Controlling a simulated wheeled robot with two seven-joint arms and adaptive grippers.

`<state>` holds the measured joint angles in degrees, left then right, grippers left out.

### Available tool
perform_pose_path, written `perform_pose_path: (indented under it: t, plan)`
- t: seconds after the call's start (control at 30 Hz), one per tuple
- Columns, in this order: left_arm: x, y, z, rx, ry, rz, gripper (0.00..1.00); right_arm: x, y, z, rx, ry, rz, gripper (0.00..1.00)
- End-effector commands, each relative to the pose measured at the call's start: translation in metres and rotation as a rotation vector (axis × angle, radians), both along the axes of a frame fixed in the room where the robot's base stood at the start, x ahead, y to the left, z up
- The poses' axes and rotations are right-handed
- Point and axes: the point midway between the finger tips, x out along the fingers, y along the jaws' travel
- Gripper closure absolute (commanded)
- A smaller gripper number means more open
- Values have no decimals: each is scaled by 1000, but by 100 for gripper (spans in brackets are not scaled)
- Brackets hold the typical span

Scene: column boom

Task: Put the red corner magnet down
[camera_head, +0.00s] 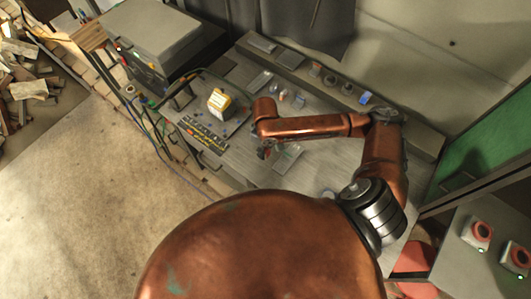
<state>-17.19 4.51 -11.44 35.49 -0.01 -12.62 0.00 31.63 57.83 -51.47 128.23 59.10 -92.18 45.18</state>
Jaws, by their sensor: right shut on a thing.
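My right arm reaches across the workbench (235,150) from the right. My right gripper (267,151) hangs at its far end, low over the middle of the bench, and looks small and dark. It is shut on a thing. A small reddish spot shows at the fingertips, which fits the red corner magnet, but its shape is mostly hidden by the gripper and wrist. I cannot tell whether it touches the bench top. My left gripper is not in view.
A yellow and white block (219,102) stands left of the gripper, behind a dark strip with yellow marks (203,135). A flat grey plate (288,157) lies just right of the gripper. A grey machine (150,40) stands at back left. Small parts line the back shelf.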

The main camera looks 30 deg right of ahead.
Motion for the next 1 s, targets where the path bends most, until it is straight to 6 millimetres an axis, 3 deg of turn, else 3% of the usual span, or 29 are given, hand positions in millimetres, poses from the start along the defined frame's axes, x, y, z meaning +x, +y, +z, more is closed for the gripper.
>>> perform_pose_path:
  t: [0.27, 0.5, 0.87, 0.9, 1.0]
  plan:
    - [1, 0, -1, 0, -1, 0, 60, 13, -8, -18, 0, 0, 0, 100]
    - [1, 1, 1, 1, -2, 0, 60, 14, -9, -48, 0, 0, 1, 100]
    - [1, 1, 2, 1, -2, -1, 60, 14, -9, -52, 0, 0, 2, 100]
    - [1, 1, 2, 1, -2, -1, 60, 13, -9, -52, 0, 0, 2, 75]
    - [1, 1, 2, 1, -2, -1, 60, 13, -9, -52, 0, 0, 2, 68]
